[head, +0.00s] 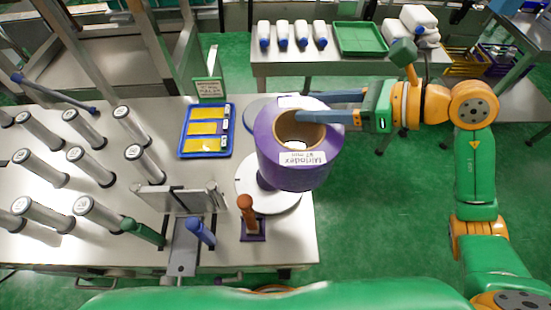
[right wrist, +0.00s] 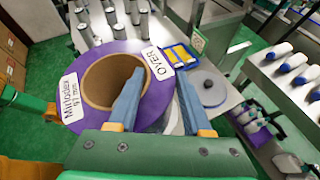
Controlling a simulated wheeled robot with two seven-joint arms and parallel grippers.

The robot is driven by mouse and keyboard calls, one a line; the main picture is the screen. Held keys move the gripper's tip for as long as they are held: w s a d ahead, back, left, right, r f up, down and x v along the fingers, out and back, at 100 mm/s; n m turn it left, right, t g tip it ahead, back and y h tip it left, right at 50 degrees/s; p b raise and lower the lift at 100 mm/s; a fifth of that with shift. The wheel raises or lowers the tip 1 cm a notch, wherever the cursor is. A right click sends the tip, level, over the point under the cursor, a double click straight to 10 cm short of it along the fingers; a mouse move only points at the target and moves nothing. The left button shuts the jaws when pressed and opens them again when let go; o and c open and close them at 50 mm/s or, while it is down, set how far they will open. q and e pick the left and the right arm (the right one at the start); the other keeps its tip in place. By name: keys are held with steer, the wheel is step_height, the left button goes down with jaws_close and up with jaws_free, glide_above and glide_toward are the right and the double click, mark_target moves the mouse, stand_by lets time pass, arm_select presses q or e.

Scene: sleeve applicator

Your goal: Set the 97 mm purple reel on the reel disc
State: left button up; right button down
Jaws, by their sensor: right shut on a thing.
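The purple reel (head: 265,148), a thick ring with a brown core and a white "97 mm" label, is held above the workbench. My right gripper (head: 306,106) is shut on the reel's wall, with one finger at the core opening and the other outside the rim. The reel also shows in the right wrist view (right wrist: 90,118), with its core open toward the camera. A white reel disc (head: 286,203) lies below the reel on the bench, partly hidden by it. A purple piece shows between them; I cannot tell what it is. My left gripper is not in view.
A grey round disc (head: 252,110) lies behind the reel. A blue tray (head: 184,149) with yellow cards stands left of it. Several metal cylinders (head: 86,126) stand on the left. A brown-handled tool (head: 247,208) stands in front of the white disc. The bench's right edge is close.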

steer(key=w+a+f+b, duration=0.1)
steer(key=b, duration=0.1)
steer(key=w+a+f+b, duration=0.2)
steer(key=b, duration=0.1)
steer(key=shift+a+f, duration=0.2)
steer(key=shift+a, duration=0.1)
step_height(320, 180, down, 14)
steer(key=w+a+b, duration=0.1)
steer(key=w, duration=0.1)
steer(key=shift+a+r+b, duration=0.2)
steer(key=shift+b, duration=0.15)
steer(key=shift+c, duration=1.7)
jaws_free()
steer(key=shift+s+f, duration=0.1)
steer(key=shift+f, duration=0.05)
